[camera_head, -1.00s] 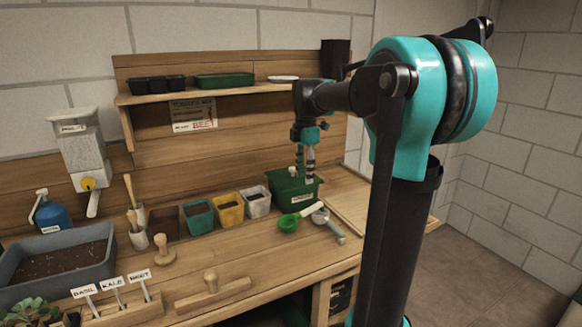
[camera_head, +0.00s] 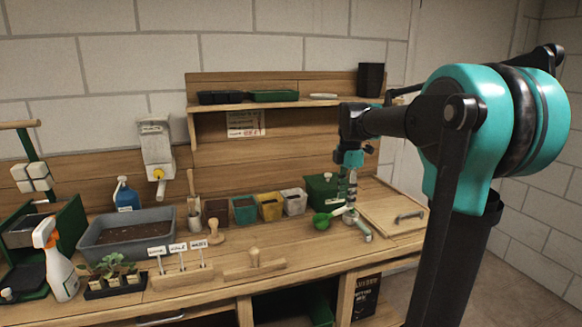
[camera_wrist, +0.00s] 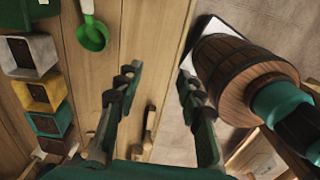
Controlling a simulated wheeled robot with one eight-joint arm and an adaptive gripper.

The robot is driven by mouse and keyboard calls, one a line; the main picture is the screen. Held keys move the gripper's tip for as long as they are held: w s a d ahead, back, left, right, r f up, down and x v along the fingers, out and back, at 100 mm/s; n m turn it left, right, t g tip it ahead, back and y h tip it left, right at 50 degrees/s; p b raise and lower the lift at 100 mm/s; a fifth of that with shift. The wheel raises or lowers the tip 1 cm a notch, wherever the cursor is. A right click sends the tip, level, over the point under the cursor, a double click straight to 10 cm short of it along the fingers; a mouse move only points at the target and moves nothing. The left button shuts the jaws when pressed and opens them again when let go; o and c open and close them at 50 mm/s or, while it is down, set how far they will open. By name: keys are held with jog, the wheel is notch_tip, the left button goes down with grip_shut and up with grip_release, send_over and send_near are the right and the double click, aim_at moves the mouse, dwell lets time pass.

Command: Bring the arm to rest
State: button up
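My gripper (camera_head: 349,194) hangs over the right part of the workbench (camera_head: 375,250), in front of the dark green box (camera_head: 321,188) in the head view. In the wrist view my gripper (camera_wrist: 158,78) has its two fingers well apart, with nothing between them. My arm is bent, with its large teal joint at the right of the head view. The green scoop (camera_head: 322,221) lies on the bench just left of the gripper and also shows in the wrist view (camera_wrist: 92,36).
Teal (camera_head: 245,211), yellow (camera_head: 269,208) and white (camera_head: 293,203) pots stand in a row to the left. A grey soil tub (camera_head: 150,218), a spray bottle (camera_head: 60,270) and seedlings (camera_head: 113,272) are farther left. A wooden barrel (camera_wrist: 230,70) shows right in the wrist view.

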jog(key=s+d+f+m+t, duration=0.2)
jog(key=s+f+m+t, duration=0.2)
jog(key=s+f+m, duration=1.7)
notch_tip(320, 180, down, 2)
jog(key=shift+s+f, duration=0.25)
jog(key=shift+s, duration=0.05)
